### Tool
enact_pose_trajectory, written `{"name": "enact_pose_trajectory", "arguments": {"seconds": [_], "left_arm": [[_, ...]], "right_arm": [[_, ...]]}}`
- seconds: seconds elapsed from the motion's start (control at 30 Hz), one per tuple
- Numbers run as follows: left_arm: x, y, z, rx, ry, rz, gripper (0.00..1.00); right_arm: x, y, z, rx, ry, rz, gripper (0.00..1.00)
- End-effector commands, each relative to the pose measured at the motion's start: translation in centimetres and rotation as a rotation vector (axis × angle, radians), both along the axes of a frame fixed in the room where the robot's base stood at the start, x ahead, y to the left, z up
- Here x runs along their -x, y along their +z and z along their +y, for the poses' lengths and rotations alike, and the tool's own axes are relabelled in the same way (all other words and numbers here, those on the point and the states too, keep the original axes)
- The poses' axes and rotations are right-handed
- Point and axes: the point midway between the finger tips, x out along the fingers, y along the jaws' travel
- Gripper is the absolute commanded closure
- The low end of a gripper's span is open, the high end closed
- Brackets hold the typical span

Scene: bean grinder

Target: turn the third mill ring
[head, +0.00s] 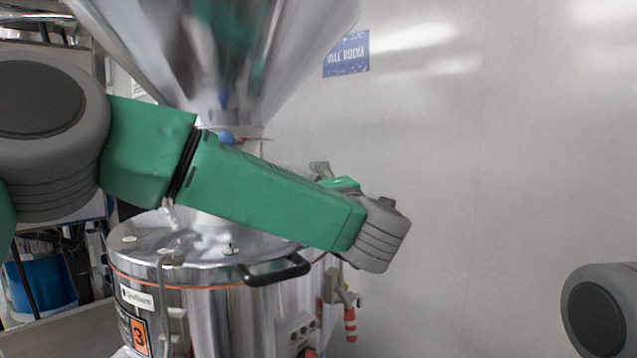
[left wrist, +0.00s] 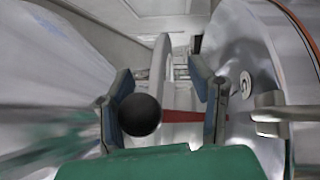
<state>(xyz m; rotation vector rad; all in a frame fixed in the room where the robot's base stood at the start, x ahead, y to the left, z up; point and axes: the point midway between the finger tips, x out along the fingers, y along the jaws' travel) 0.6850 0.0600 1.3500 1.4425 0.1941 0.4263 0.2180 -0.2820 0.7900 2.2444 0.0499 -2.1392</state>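The mill is a shiny metal drum (head: 215,275) with an orange "3" label (head: 139,337), under a large metal hopper (head: 165,45). My green left arm crosses in front of the neck between them, and its gripper is hidden in the head view. In the left wrist view, my left gripper (left wrist: 160,112) is open. A black ball knob (left wrist: 139,114) on a red rod (left wrist: 182,116) shows between its fingers, nearer the left one. I cannot tell whether they touch. The ring itself is not clearly made out. My right gripper is out of view.
The drum lid has a black handle (head: 274,270) and metal clamps (head: 172,262). A red-striped handle (head: 350,323) hangs at its right side. A blue sign (head: 346,54) is on the grey wall. Space right of the mill looks clear.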

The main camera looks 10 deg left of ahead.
Motion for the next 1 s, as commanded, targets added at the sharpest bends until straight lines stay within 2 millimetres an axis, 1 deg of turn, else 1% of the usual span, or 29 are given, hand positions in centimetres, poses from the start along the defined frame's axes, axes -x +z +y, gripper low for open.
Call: {"name": "enact_pose_trajectory", "arguments": {"seconds": [0.2, 0.27, 0.37, 0.47, 0.7, 0.8, 0.9, 1.0], "left_arm": [[0.3, 0.5, 0.1, 0.002, 0.002, -0.008, 0.52], [0.5, 0.6, 0.0, 0.002, 0.002, -0.009, 0.52], [1.2, 0.4, -0.4, 0.002, 0.002, -0.009, 0.52], [2.8, 0.2, -1.1, 0.000, 0.001, -0.009, 0.52], [7.4, -0.7, -3.4, -0.002, -0.002, -0.006, 0.52], [8.8, -1.1, -4.1, -0.002, 0.000, -0.004, 0.52], [9.9, -1.3, -4.6, 0.000, -0.001, -0.003, 0.52], [10.4, -1.5, -4.8, 0.000, 0.001, -0.002, 0.52]], "right_arm": [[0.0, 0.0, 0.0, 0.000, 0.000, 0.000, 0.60], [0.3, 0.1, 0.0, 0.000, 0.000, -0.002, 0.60], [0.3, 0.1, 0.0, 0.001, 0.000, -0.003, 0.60], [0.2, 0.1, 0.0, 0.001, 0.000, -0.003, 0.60], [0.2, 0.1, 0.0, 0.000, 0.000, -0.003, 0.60], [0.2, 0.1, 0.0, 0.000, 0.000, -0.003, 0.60], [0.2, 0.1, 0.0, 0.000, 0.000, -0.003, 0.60], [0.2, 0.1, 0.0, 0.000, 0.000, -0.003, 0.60]]}}
